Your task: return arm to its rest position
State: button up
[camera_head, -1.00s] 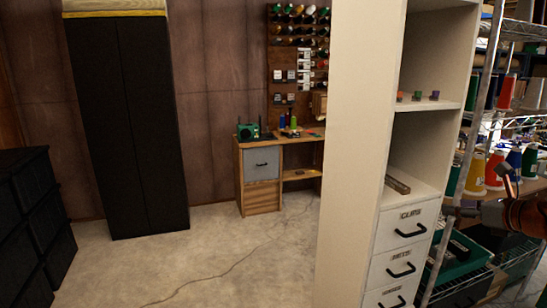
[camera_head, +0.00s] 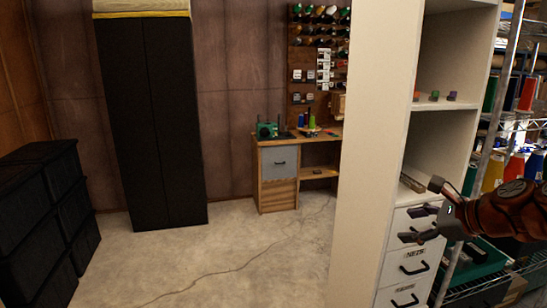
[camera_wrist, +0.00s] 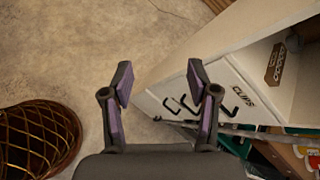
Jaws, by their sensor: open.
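My gripper (camera_head: 424,212) is at the right of the head view, at the end of my brown arm (camera_head: 505,212). It points left, in front of the white cabinet's labelled drawers (camera_head: 415,266). The wrist view shows my gripper (camera_wrist: 160,76) with two dark, purple-padded fingers spread wide. Nothing is between them; concrete floor and the cabinet's edge show beyond. The drawers with black handles (camera_wrist: 183,104) show past the right finger, and I see no contact with them.
The white cabinet (camera_head: 370,150) stands close by my gripper, with small coloured pieces on a shelf. A metal rack (camera_head: 490,150) with thread spools is behind my arm. Black crates (camera_head: 40,215), a black locker (camera_head: 150,120) and a workbench (camera_head: 278,185) stand farther left. The floor (camera_head: 220,255) between is clear.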

jog(key=s+a+f+n+g, duration=0.35)
jog(key=s+a+n, duration=0.25)
jog(key=a, duration=0.2)
jog(key=s+a+f+n+g, duration=0.3)
jog(key=s+a+f+n, duration=0.1)
jog(key=s+a+n, duration=0.25)
jog(key=s+f+n+g+h, duration=0.2)
jog(key=s+f+n+h, duration=0.1)
jog(key=s, duration=0.7)
jog(key=s+d+f+n+g+h, duration=0.1)
jog(key=s+f+n+g+h, duration=0.1)
jog(key=s+f+n, duration=0.3)
jog(key=s+n, duration=0.3)
jog(key=s, duration=0.2)
jog(key=shift+f+g+h, duration=0.2)
jog(key=shift+g+h, duration=0.15)
jog(key=shift+h, duration=0.05)
